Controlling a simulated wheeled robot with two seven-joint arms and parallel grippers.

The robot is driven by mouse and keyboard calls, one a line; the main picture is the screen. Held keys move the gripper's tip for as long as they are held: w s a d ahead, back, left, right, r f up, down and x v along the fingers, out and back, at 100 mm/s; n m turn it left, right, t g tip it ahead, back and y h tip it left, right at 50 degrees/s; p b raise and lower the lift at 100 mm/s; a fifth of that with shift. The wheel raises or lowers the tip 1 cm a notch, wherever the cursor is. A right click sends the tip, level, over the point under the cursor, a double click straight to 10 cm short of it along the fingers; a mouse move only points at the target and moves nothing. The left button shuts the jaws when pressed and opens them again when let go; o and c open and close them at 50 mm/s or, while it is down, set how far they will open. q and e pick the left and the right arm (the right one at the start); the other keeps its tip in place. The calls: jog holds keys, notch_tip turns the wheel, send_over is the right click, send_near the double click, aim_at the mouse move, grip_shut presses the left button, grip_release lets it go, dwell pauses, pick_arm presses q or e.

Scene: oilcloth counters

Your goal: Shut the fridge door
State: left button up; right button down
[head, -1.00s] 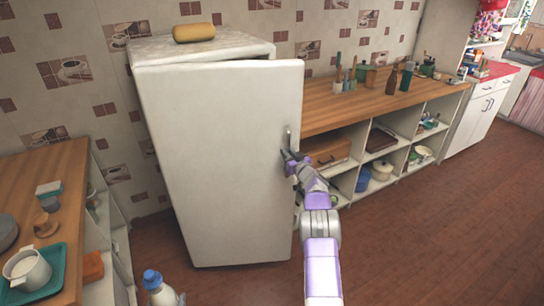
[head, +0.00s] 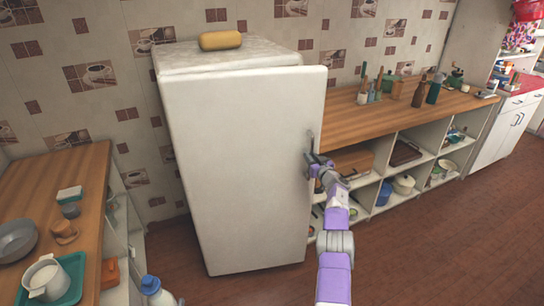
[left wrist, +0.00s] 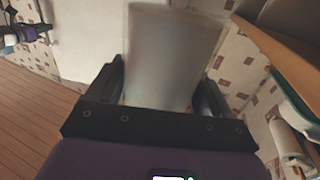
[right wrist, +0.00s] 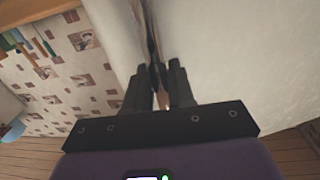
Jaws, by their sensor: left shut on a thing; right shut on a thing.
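The white fridge (head: 225,58) stands against the tiled wall. Its white door (head: 240,160) hangs slightly ajar, with its right edge standing out past the fridge body. The handle (head: 309,141) is near the door's right edge. My right gripper (head: 318,162) is shut on the handle; its fingers (right wrist: 160,75) also show in the right wrist view, close against the door. My left gripper (left wrist: 160,85) is outside the head view. In the left wrist view it is shut on a pale, translucent container (left wrist: 165,55) between its fingers.
A wooden counter (head: 400,106) with open shelves runs to the right. Floor at right is clear.

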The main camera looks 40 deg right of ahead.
pick_arm(q)
jog(key=shift+r, duration=0.1)
pick_arm(e)
jog(key=shift+w+a, duration=0.1)
jog(key=shift+a, duration=0.05)
jog(key=c, duration=1.1)
grip_release()
pick_arm(q)
jog(key=shift+r, duration=0.1)
jog(key=shift+r+p, duration=0.15)
jog(key=shift+p, duration=0.15)
jog(key=shift+r+p, duration=0.3)
jog(key=shift+r, duration=0.05)
jog(key=shift+r+p, duration=0.4)
pick_arm(e)
jog(key=shift+v, duration=5.95)
